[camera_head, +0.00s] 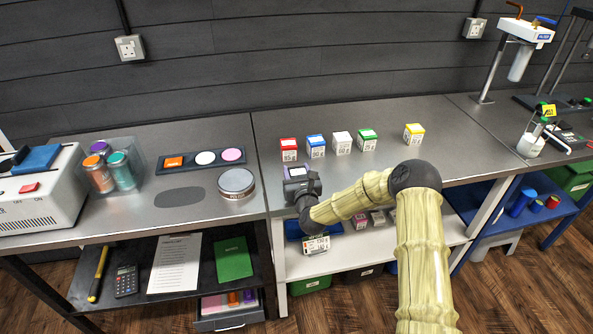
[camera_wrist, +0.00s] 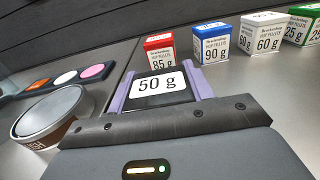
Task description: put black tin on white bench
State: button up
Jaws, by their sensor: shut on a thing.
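My gripper (camera_head: 297,182) is shut on a black tin (camera_wrist: 158,84) with a white "50 g" label. Purple finger pads flank the tin in the wrist view. The tin and gripper are over the left part of the white bench (camera_head: 310,118), which has a grey top and white legs. I cannot tell whether the tin touches the top. Behind it stand a red tin (camera_head: 289,149), a blue tin (camera_head: 316,147), a white tin (camera_head: 341,143), a green tin (camera_head: 367,140) and a yellow tin (camera_head: 413,134).
To the left, another bench holds a round grey tin (camera_head: 236,184), a tray of coloured discs (camera_head: 202,160) and a clear box of jars (camera_head: 113,168). A tap stand (camera_head: 497,65) is at the right. The white bench's right part is clear.

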jog(key=shift+r, duration=0.1)
jog(key=o, duration=1)
jog(key=shift+o, duration=0.2)
jog(key=shift+s, duration=0.1)
jog(key=b+v, duration=0.2)
jog(key=v, duration=1)
